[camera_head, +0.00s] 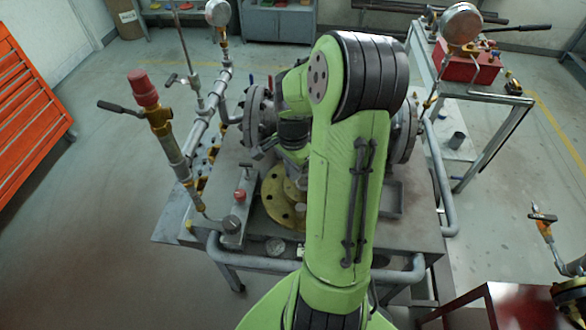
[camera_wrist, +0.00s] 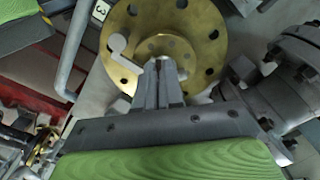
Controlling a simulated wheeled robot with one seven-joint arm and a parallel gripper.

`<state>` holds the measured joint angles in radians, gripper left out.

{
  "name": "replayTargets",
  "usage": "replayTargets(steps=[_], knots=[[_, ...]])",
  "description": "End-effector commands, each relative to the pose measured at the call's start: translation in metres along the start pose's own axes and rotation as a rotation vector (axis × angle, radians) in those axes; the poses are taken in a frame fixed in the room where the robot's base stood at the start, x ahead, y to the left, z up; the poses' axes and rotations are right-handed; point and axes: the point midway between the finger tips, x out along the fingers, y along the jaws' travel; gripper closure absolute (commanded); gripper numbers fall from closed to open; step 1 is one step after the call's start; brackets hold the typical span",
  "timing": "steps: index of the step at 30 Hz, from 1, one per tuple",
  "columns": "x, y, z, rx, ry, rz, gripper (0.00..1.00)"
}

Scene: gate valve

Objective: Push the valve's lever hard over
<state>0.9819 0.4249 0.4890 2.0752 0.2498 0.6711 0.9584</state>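In the wrist view, a round brass flange (camera_wrist: 203,25) with bolt holes fills the top middle. A pale grey lever (camera_wrist: 120,55) with a round knob end lies across it, running from upper left down behind my fingertips. My gripper (camera_wrist: 163,66) is in front of the flange, with its two fingers close together. The fingertips overlap the lever in the picture; I cannot tell whether they touch it.
The valve stands on a grey bench (camera_head: 190,255) with pipes around it. A red-capped brass fitting (camera_head: 145,90) rises at left, and gauges (camera_head: 461,22) stand at the back. Another table (camera_head: 480,85) with a red box is at right. The floor at far left is clear.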

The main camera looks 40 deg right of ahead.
Motion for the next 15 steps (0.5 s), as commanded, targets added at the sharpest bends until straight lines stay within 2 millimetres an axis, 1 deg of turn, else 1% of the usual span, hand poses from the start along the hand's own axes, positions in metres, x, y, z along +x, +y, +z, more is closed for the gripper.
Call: replayTargets(steps=[5, 9, 15], knots=[[-0.0002, -0.0007, -0.0001, 0.010, 0.001, 0.000, 1.00], [-0.0003, -0.0031, 0.0002, 0.066, 0.001, 0.000, 1.00], [-0.0003, -0.0030, 0.0000, 0.069, 0.000, -0.001, 1.00]])
